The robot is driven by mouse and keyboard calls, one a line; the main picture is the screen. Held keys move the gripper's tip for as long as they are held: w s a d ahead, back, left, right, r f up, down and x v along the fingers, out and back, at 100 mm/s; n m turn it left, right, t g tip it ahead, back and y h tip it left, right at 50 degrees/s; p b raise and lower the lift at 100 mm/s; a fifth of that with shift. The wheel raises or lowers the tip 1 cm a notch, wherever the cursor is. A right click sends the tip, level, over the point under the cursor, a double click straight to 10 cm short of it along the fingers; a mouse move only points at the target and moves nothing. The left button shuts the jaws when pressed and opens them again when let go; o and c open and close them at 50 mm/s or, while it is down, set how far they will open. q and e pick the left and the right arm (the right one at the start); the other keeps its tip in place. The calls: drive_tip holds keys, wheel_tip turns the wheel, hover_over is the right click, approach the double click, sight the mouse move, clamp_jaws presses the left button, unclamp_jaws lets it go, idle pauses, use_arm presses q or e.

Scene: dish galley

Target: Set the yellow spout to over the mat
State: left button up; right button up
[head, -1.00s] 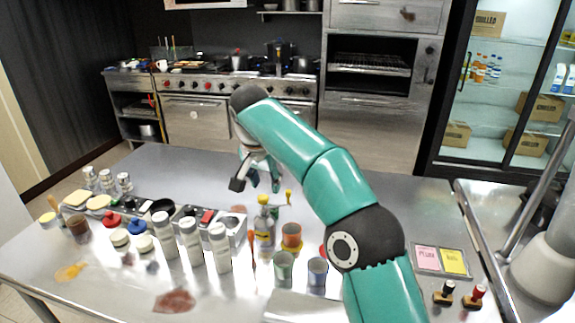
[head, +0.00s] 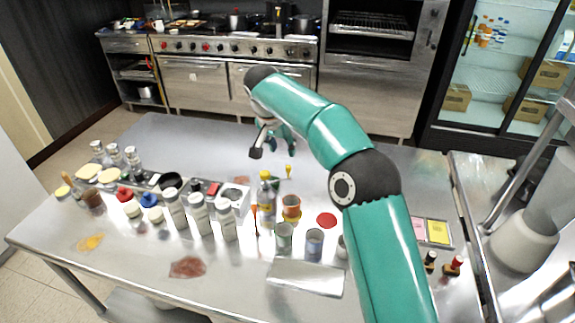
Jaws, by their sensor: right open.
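The yellow spout (head: 288,171) shows as a small yellow piece on a thin arm at the right of a metal dispenser (head: 267,189) with a yellow top, mid-table. A round red mat (head: 327,220) lies flat on the table, to the right and nearer than the spout. The spout is not over it. My right gripper (head: 283,143) is open and empty, with teal fingers, just behind and above the spout in the picture. I see no contact between them. My right arm passes close to the mat's right side. My left gripper is not in view.
White bottles (head: 199,213) stand to the left. A metal tray (head: 305,277) lies at the front. The table behind the dispenser is clear.

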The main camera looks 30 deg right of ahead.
sight(288, 167)
drive_tip(key=p+x, duration=0.1)
drive_tip(key=x, duration=0.9)
drive_tip(key=shift+p, duration=0.35)
clamp_jaws()
